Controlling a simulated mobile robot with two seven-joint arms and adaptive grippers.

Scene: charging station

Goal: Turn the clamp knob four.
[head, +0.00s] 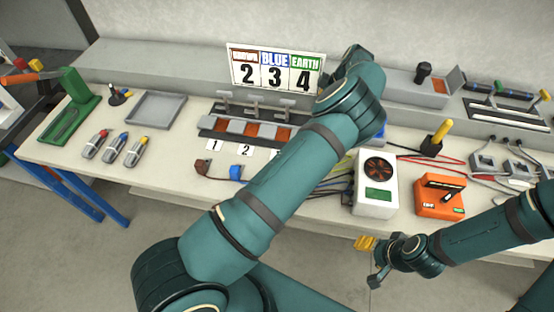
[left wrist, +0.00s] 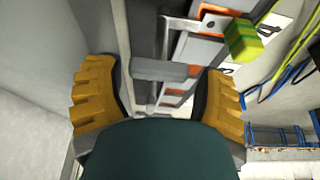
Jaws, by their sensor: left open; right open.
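The clamp block (head: 205,124), with grey and orange parts, sits on the bench behind number cards. Three grey T-shaped knobs show on it, one of them the middle knob (head: 252,100); clamp knob four is not clearly visible in the head view, where my left arm covers the right end. In the left wrist view my left gripper (left wrist: 163,82) is open, its yellow pads on either side of a grey bar-shaped knob (left wrist: 160,70). Contact is unclear and no number is readable on it. My right gripper (head: 369,262) is open and empty before the bench's front edge.
A sign (head: 275,70) reading 2, 3, 4 stands behind the block. A green-yellow wire end (left wrist: 243,40) is close to the left gripper. A white fan unit (head: 376,185) and an orange meter (head: 440,196) stand to the right. A grey tray (head: 157,108) is left.

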